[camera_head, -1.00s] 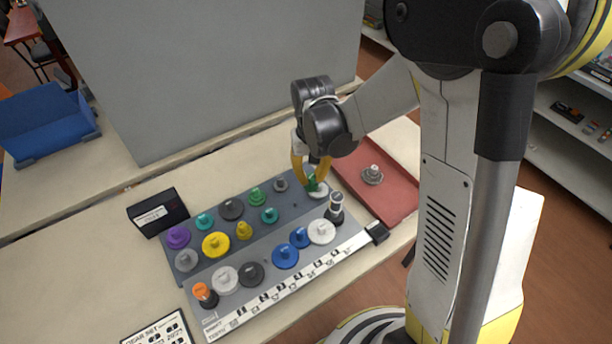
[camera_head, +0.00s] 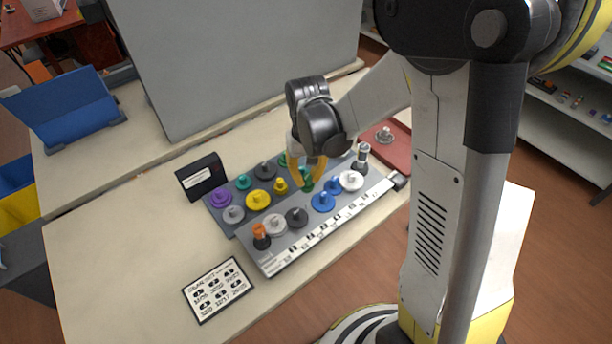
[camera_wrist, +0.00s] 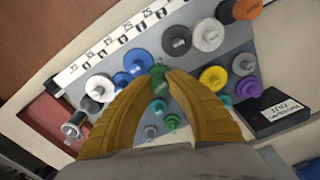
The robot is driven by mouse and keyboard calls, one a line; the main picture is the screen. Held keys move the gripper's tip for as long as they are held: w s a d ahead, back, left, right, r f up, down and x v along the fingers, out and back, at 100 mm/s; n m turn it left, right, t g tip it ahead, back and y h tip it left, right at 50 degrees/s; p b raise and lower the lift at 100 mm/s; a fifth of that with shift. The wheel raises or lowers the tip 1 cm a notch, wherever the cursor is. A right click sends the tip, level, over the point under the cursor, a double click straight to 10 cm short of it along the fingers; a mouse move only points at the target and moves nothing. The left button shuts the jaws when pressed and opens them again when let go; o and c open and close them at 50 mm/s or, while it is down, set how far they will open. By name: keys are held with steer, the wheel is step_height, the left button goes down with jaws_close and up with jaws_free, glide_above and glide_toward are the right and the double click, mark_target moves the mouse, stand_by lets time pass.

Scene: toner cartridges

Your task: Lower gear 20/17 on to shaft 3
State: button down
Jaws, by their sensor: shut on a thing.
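My gripper (camera_head: 305,188) is shut on a green gear (camera_wrist: 159,78), which it holds upright between its yellow fingertips. In the head view the green gear (camera_head: 306,184) is over the board's front row, between a dark grey gear (camera_head: 297,216) and a blue gear (camera_head: 322,201). The wrist view shows the same dark grey gear (camera_wrist: 177,40) and the blue gears (camera_wrist: 138,60) beside the fingertips. Shaft 3 is not identifiable; the gripper and the held gear cover the board there. I cannot tell whether the gear touches a shaft.
The grey board (camera_head: 270,263) carries several coloured gears close together. An orange-topped post (camera_head: 261,236) and a grey-black post (camera_head: 363,156) stand at its ends. A black label box (camera_head: 201,177) is behind left. A red tray (camera_head: 397,157) with a grey gear (camera_head: 384,136) is at right.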

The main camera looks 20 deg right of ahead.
mark_target(306, 204)
step_height(306, 204, down, 3)
steer(key=shift+f+b, duration=0.2)
steer(key=shift+b, duration=0.85)
steer(key=shift+a+r, duration=0.1)
steer(key=shift+f+b, duration=1.8)
steer(key=shift+f, duration=0.1)
steer(key=shift+f+b, duration=1.3)
steer(key=shift+b, duration=0.15)
stand_by(1.0)
stand_by(0.3)
steer(key=c, duration=1.3)
jaws_free()
steer(key=shift+c, duration=0.2)
steer(key=shift+r, duration=0.1)
